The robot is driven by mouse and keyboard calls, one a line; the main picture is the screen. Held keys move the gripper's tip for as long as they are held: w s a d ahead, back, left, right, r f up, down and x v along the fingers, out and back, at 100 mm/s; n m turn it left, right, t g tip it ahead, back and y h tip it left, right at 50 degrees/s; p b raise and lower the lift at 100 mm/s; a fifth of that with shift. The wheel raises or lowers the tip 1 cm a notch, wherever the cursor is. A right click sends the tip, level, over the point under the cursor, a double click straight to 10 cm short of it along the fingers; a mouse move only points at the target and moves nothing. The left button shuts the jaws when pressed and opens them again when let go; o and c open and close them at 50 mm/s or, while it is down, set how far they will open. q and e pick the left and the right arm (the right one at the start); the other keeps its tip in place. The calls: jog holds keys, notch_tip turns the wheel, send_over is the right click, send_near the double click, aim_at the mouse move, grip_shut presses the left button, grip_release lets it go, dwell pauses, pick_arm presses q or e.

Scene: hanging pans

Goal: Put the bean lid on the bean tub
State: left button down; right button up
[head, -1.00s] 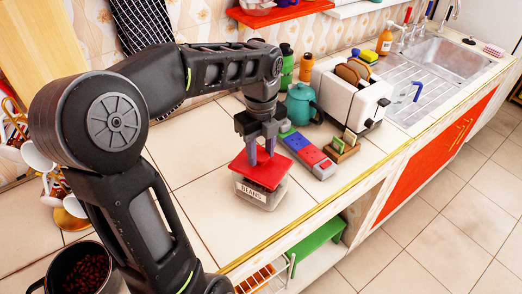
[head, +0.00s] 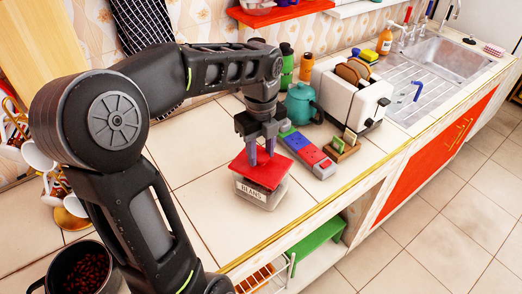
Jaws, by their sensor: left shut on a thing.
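The bean tub (head: 262,195) is a clear box with a "BEANS" label, standing on the tiled counter. The red bean lid (head: 256,174) is over the tub's top and looks slightly turned against it. I cannot tell whether it sits flush. My left gripper (head: 261,156) points down from above and is shut on the lid at its middle, its fingers hiding part of it. My right gripper is not in view.
A pot of beans (head: 82,270) is at lower left. Counter left of the tub is clear.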

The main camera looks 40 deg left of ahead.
pick_arm(q)
jog(key=shift+f+b, duration=0.5)
jog(key=shift+f, duration=0.4)
dwell(0.4)
jog(key=c, duration=0.8)
grip_release()
jog(key=shift+c, duration=0.2)
notch_tip(320, 180, up, 8)
jog(key=shift+f+b, duration=0.1)
jog(key=shift+b, duration=0.2)
